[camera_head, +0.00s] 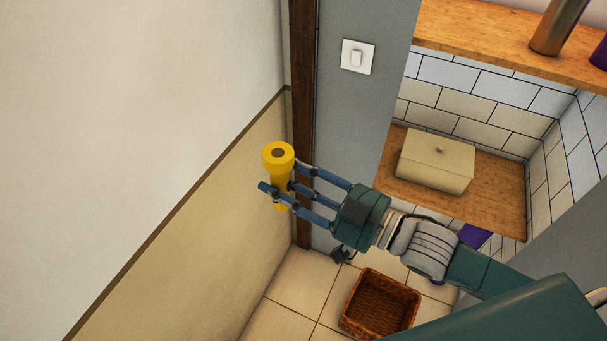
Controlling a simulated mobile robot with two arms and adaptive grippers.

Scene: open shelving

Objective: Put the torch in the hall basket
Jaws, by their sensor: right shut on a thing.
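The yellow torch (278,158) is held upright, its wide round end up. My right gripper (279,192), with blue fingers, is shut around the torch's narrower body, close to the beige wall and the dark wooden post. My right arm comes in from the lower right. The brown wicker basket (380,303) sits on the tiled floor, below and to the right of the torch. The basket looks empty where I can see in; its lower right is partly covered by my arm. My left gripper is out of view.
A wooden shelf (395,181) holds a cream lidded box (435,161). A higher shelf (470,36) bears a metallic cylinder (558,24) and a purple item (599,53). A grey wall with a light switch (357,57) stands beside the shelving. Floor left of the basket is clear.

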